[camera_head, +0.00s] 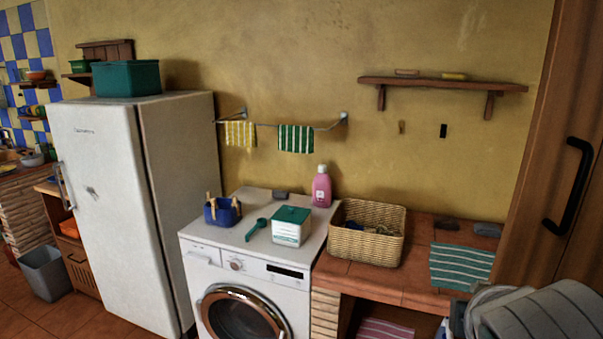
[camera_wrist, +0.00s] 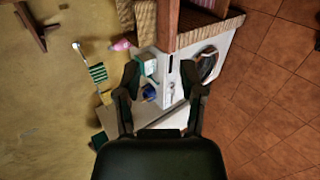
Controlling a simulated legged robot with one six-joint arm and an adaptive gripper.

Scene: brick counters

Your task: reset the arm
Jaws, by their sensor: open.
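My gripper (camera_wrist: 160,78) shows in the wrist view, its two dark fingers spread apart with nothing held between them. The wrist view is turned sideways. Beyond the fingers are the white washing machine (camera_wrist: 186,84), a small blue basket (camera_wrist: 150,92) and a green-and-white box (camera_wrist: 149,66), all well apart from the fingertips. My gripper does not show in the head view.
In the head view, the washing machine (camera_head: 205,249) carries the blue peg basket (camera_head: 222,212), a teal scoop (camera_head: 256,228), the box (camera_head: 291,227) and a pink bottle (camera_head: 321,187). A wicker basket (camera_head: 366,247) stands on the brick counter (camera_head: 414,280). A fridge (camera_head: 115,190) stands left.

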